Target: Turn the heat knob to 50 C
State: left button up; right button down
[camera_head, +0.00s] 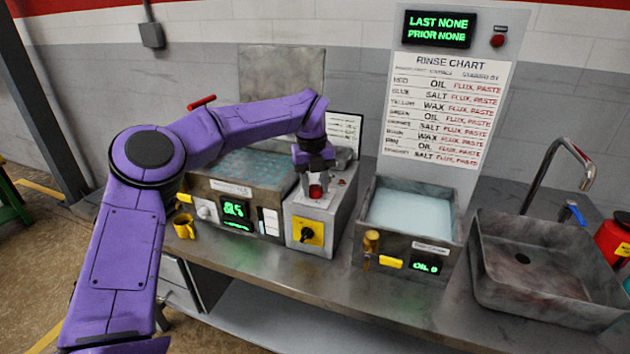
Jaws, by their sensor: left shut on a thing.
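A round pale knob (206,210) sits on the front of the bath unit at the left, beside a green digital display (235,210) whose digits I cannot read surely. A black knob on a yellow plate (307,232) is on the front of the grey box (327,208) to the right. Which one is the heat knob I cannot read from labels. My left gripper (315,180) points down over the top of the grey box, shut on a small red thing (316,191). It is apart from both knobs. My right gripper is not in view.
A second bath (410,213) with a display reading OIL stands right of the grey box. A sink (540,262) with a faucet is at the right. A rinse chart (452,105) stands behind.

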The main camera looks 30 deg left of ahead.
aim_at(313, 188)
pick_arm(q)
jog(key=shift+m, duration=0.4)
jog(key=o, duration=1.1)
jog(key=shift+c, duration=0.2)
jog(key=shift+r, duration=0.15)
notch_tip(313, 188, up, 10)
jog(key=shift+s+a+r, duration=0.15)
jog(key=shift+a, duration=0.15)
